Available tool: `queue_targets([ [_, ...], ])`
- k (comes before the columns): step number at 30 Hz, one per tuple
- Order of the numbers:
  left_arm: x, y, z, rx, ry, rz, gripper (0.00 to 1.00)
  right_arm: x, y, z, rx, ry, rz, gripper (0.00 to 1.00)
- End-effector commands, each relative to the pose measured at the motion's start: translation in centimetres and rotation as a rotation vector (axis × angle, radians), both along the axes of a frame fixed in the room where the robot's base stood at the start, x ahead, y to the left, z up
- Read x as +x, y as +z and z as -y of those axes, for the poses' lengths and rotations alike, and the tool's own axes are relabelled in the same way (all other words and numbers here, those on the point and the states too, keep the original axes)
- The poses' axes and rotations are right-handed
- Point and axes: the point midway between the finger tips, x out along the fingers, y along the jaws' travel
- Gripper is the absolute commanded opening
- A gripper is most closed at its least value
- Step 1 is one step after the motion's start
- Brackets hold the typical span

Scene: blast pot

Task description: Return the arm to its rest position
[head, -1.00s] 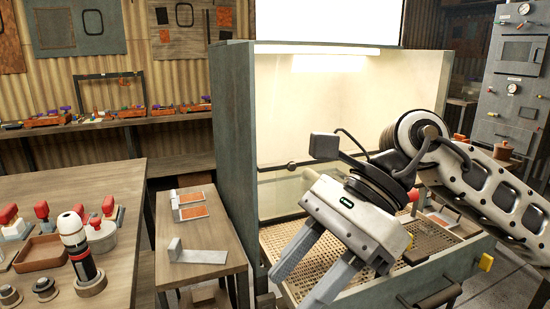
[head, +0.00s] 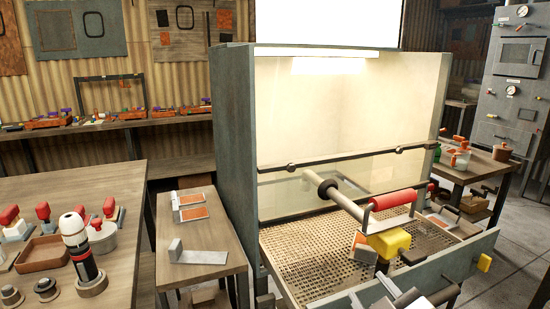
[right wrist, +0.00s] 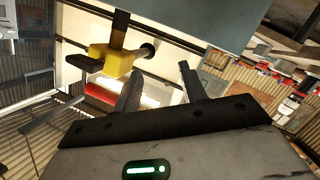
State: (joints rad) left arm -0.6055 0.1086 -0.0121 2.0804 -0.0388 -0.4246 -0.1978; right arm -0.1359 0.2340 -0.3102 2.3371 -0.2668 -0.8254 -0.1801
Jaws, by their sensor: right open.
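My right gripper shows in the right wrist view (right wrist: 160,85) with its two fingers spread and nothing between them. In the head view only what look like its fingertips (head: 372,294) show at the bottom edge, in front of the cabinet; the rest of that arm is out of view. Beyond the fingers in the wrist view is a yellow block (right wrist: 112,62) with a red handle (right wrist: 100,93), apart from the fingers. In the head view the yellow block (head: 388,243) and red handle (head: 393,199) sit over the cabinet's front. My left gripper is not in view.
The grey blast cabinet (head: 232,130) stands open at the front, with a perforated grid floor (head: 310,262). A narrow side bench (head: 205,280) stands left of it, beside a larger wooden table (head: 130,185). A cart (head: 490,170) stands at the right.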

Motion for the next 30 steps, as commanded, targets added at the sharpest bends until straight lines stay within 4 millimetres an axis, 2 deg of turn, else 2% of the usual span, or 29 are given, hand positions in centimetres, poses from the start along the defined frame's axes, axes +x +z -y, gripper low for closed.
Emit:
queue_targets([
  [1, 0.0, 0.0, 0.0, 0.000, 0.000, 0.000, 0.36, -1.8, -3.2, 1.0, 0.050, -0.047, -0.142, 0.42],
  [3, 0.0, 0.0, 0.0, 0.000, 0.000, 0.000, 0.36, -4.2, -6.6, 2.0, 0.106, -0.106, -0.310, 0.42],
  [6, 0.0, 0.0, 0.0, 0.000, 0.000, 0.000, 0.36, -7.5, -10.0, 3.0, 0.159, -0.169, -0.492, 0.42],
  [12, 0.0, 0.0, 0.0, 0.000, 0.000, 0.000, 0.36, -13.1, -14.1, 3.9, 0.227, -0.262, -0.756, 0.42],
  [22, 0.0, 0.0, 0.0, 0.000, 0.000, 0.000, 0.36, -21.4, -17.5, 4.6, 0.292, -0.383, -1.087, 0.42],
  [24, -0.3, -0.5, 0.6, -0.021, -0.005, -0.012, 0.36, -20.1, -18.3, 4.3, 0.302, -0.359, -1.038, 0.42],
  [30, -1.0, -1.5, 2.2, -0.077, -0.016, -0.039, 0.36, -18.2, -20.2, 3.3, 0.334, -0.308, -0.937, 0.42],
])
